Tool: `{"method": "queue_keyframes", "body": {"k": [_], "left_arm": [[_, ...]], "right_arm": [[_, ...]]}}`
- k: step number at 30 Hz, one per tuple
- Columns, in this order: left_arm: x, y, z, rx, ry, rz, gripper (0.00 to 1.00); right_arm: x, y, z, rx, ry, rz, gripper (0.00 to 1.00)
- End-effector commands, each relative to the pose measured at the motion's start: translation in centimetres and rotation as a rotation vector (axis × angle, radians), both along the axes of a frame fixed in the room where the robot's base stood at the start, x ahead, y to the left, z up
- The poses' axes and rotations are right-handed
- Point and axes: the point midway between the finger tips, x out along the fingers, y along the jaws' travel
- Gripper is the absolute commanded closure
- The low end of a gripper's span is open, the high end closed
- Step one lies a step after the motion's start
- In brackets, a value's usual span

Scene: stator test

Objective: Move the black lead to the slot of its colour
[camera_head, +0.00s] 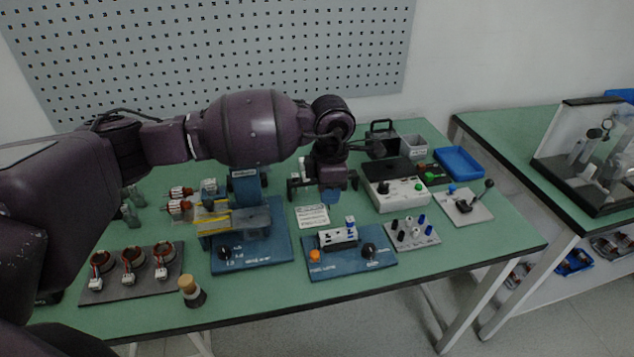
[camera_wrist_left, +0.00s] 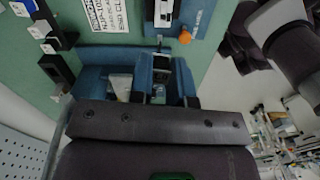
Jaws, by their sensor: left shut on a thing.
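My left gripper (camera_head: 328,193) is over the table, behind the white label card. In the left wrist view the left gripper (camera_wrist_left: 158,82) is shut on a small dark piece that looks like the black lead (camera_wrist_left: 159,66); the jaws hide most of it. A blue tester base (camera_head: 335,268) bears a white slotted block (camera_head: 337,239) with a blue plug (camera_head: 350,220) at its right end. A grey plate (camera_head: 425,241) to its right carries several black, white and blue posts. Slot colours are too small to tell. My right gripper is out of view.
A blue fixture with a grey block (camera_head: 240,222) stands left of the gripper. A white box with a green button (camera_head: 402,197) and a joystick plate (camera_head: 463,207) are to the right.

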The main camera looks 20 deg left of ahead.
Motion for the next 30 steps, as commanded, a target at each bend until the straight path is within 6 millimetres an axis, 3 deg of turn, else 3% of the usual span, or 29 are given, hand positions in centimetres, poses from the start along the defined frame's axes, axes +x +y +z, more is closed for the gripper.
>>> {"method": "queue_keyframes", "body": {"k": [9,25,30], "left_arm": [[0.6,-0.7,-1.2,-0.001,-0.001,0.122,1.0],[0.5,-0.7,-5.3,0.0,0.004,0.119,1.0],[0.5,-0.7,-4.9,-0.001,-0.001,0.119,1.0]], "right_arm": [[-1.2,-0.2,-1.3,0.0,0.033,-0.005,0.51],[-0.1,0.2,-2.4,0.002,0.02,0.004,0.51],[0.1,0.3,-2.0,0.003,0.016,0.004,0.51]]}}
